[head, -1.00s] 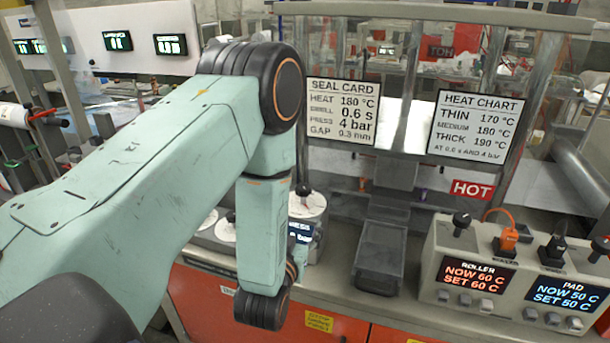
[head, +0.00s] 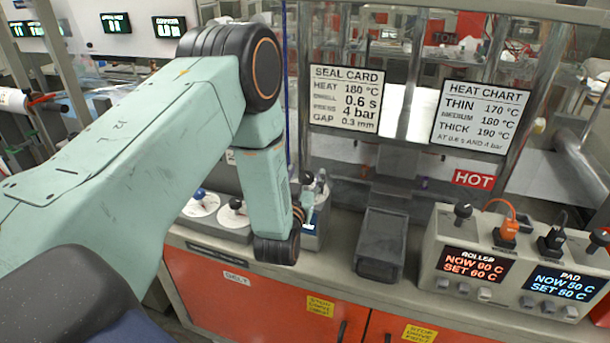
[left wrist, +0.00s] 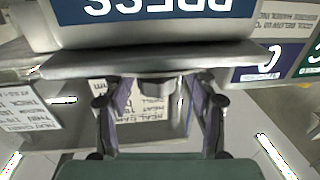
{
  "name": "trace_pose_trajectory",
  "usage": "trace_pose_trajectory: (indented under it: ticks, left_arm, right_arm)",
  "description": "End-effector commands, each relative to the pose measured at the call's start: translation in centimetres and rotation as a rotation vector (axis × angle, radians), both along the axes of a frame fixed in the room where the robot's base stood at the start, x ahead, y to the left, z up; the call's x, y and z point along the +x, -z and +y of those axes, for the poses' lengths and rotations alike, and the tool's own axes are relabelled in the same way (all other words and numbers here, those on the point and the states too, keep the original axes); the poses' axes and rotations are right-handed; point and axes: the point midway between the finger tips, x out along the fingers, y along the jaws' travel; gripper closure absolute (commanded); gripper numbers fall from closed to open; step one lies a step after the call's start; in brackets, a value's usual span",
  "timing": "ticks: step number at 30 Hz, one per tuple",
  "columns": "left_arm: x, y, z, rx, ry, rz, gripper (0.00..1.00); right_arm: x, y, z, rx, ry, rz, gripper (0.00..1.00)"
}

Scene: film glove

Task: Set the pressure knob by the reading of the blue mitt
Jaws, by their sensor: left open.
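My left arm reaches in from the left in the head view and bends down to its wrist in front of the dials. My left gripper (left wrist: 160,92) shows in the left wrist view with its two fingers apart and nothing visibly between them. A blue panel with upside-down PRESS lettering (left wrist: 155,8) is at the top of that view. In the head view, a blue-topped knob (head: 200,194) and a black knob (head: 237,203) stand on white dials. A third unit with a small display (head: 308,200) is partly hidden behind my wrist. I cannot make out the blue mitt. My right gripper is not in view.
The seal card (head: 346,98) reads 4 bar for press. The heat chart (head: 480,117) hangs to its right, above a HOT sign (head: 474,178). A dark tray (head: 381,245) and the roller and pad control box (head: 433,255) stand on the bench's right.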

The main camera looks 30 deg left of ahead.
Motion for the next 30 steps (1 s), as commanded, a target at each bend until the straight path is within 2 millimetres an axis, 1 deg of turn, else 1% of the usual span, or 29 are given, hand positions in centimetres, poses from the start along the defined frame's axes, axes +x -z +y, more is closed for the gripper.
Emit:
trace_pose_trajectory:
  ticks: [5, 6, 25, 30]
  left_arm:
    - [0.12, 0.02, -0.09, 0.0, 0.001, 0.0, 0.42]
    - [0.1, 0.02, -0.08, 0.0, 0.001, 0.0, 0.44]
    - [0.04, -0.04, -0.06, 0.001, 0.0, -0.002, 0.98]
    - [0.04, -0.08, -0.03, 0.001, 0.005, -0.002, 0.98]
  right_arm:
    - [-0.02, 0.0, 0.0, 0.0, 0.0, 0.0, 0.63]
    - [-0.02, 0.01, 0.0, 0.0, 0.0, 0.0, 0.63]
    - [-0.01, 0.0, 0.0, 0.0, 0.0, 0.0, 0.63]
    - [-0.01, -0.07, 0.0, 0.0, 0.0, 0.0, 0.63]
